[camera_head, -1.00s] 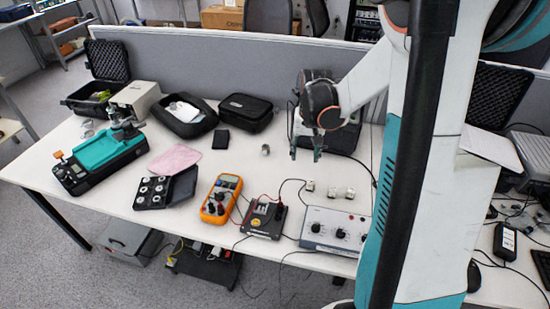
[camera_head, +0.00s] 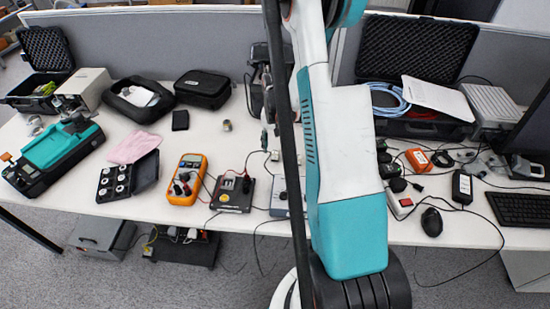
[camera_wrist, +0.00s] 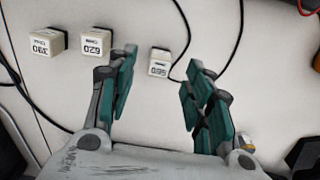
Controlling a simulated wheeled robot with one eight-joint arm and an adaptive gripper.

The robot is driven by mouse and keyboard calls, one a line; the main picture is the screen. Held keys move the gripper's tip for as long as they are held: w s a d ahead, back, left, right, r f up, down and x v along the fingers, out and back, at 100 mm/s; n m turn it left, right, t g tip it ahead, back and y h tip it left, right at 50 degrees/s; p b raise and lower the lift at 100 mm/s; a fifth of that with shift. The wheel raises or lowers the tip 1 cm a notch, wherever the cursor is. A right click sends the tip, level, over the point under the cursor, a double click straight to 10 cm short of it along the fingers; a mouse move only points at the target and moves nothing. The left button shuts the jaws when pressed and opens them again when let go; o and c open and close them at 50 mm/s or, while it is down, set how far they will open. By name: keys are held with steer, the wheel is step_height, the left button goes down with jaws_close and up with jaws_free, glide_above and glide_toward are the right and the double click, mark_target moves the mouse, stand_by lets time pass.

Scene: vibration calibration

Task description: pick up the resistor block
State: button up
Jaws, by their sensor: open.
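Three small white resistor blocks with printed numbers show in the wrist view. The one marked 560 (camera_wrist: 159,62) lies just ahead of the gap between my fingertips. The 620 block (camera_wrist: 96,41) and the 390 block (camera_wrist: 47,40) lie to its left, beyond the left finger. My gripper (camera_wrist: 160,84) is open, with its teal fingers apart and nothing between them. In the head view my arm hides most of the gripper. A small white block (camera_head: 275,155) shows on the table beside the arm there.
Black cables run over the white table (camera_wrist: 240,110) near the 560 block. In the head view an orange multimeter (camera_head: 187,180), a black device (camera_head: 233,193) and a partly hidden grey control box (camera_head: 278,197) stand near the front edge. An open black case (camera_head: 425,60) is behind right.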

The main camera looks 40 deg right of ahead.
mark_target(275, 153)
steer(key=shift+f+b, duration=1.3)
steer(key=shift+f, duration=1.5)
steer(key=shift+r, duration=0.1)
jaws_close()
